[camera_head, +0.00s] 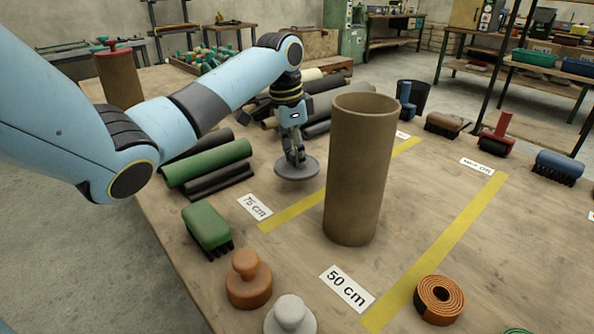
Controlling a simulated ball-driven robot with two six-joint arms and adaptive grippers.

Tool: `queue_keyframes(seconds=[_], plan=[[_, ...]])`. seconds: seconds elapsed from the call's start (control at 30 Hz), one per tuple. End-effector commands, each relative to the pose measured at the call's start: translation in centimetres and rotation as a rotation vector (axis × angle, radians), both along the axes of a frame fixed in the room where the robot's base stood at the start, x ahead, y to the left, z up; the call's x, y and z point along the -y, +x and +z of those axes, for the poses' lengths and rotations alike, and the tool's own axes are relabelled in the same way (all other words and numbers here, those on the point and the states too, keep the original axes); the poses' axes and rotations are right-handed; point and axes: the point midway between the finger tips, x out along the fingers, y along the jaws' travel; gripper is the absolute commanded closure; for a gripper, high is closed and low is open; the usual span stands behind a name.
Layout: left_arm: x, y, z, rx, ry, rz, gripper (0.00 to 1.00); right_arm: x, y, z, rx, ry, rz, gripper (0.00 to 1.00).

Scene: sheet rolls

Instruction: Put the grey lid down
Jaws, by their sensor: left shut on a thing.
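The grey lid (296,171) is a flat round disc, held by its top in my left gripper (294,157), which is shut on it. The lid is level, left of the tall brown open tube (361,165) and near the 75 cm label (255,207). I cannot tell whether it touches the table or hangs just above it. The tube stands upright with its top open. My right gripper is not in view.
Green and black rolls (207,163) lie left of the lid. A green brush (207,229), an orange knobbed piece (248,279) and a light grey one (290,314) stand at the front. A coiled strap (438,299) lies front right. Bare table (290,240) shows between the labels.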

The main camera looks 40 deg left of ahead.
Motion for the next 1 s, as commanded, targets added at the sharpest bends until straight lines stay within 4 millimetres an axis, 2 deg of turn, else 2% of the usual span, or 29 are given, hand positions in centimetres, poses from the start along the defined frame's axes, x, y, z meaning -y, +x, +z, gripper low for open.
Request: queue_keyframes(seconds=[0.27, 0.63, 0.67, 0.7, 0.83, 1.0], plan=[[0.0, 0.0, -3.6, -0.001, -0.001, 0.001, 1.00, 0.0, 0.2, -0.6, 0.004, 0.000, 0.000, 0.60], [0.0, 0.0, -4.0, 0.000, 0.000, 0.002, 1.00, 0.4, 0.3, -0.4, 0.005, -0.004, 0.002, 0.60], [0.0, 0.0, -4.0, 0.000, 0.001, 0.002, 0.72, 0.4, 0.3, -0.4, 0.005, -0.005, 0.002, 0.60], [0.0, 0.0, -4.0, 0.000, 0.001, 0.001, 0.67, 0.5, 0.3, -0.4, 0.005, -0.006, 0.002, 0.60], [0.0, 0.0, -4.0, 0.000, 0.001, 0.002, 0.51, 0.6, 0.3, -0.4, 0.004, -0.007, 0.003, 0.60], [0.0, 0.0, -4.0, 0.000, 0.001, 0.002, 0.51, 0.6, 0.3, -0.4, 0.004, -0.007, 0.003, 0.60]])
